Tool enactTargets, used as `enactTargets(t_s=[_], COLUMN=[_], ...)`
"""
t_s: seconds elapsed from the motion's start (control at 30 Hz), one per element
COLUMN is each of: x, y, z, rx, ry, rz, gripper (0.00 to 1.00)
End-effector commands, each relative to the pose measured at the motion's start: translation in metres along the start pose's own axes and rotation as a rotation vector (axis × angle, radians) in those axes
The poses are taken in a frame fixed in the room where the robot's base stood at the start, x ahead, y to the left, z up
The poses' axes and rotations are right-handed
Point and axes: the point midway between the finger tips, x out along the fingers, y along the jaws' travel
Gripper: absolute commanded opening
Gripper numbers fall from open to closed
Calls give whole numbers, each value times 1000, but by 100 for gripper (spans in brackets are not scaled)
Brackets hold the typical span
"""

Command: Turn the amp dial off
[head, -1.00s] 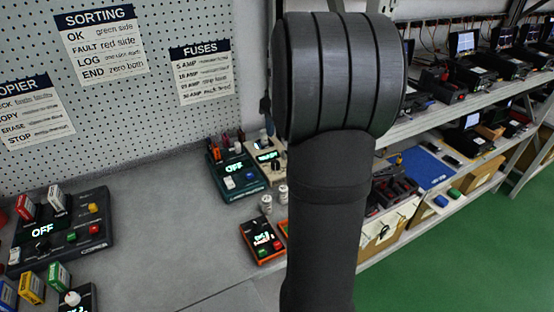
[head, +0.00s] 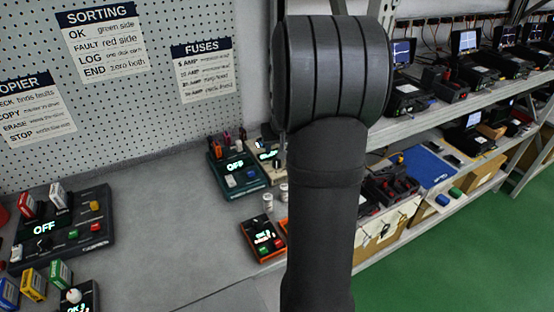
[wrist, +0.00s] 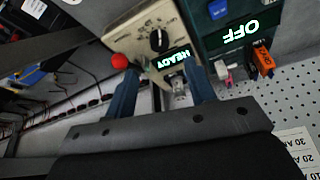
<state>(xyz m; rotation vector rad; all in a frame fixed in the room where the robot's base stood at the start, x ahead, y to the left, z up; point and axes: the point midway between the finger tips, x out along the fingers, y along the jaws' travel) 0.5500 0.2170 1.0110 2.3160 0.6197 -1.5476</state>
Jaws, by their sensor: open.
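The beige box with the black dial (wrist: 158,40) is at the top centre of the wrist view, and its lit display (wrist: 172,57) reads READY, upside down. A pale mark runs along the dial; I cannot read which setting it points to. A red round knob (wrist: 120,61) is at the box's left. My gripper (wrist: 160,68) is open, its two blue-grey fingers apart, with the display between the tips and the dial just beyond; no contact with the dial shows. In the head view the beige box (head: 267,153) is mostly hidden behind my arm, and my gripper is hidden.
A dark green box (head: 236,167) reading OFF stands beside the beige one. An orange box (head: 263,239) and small pale cylinders (head: 268,203) are in front. A pegboard wall (head: 190,120) rises behind. The grey bench (head: 160,205) is clear at centre left.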

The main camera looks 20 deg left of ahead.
Motion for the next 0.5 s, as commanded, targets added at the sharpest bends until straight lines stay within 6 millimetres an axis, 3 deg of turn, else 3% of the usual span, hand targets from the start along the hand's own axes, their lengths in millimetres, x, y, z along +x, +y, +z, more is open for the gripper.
enactTargets(t_s=[0.23,0.5], x=[50,77], y=[0,0], z=[1,0], rx=[-1,-1], ry=[-4,-1], rz=[-1,-1], gripper=[50,50])
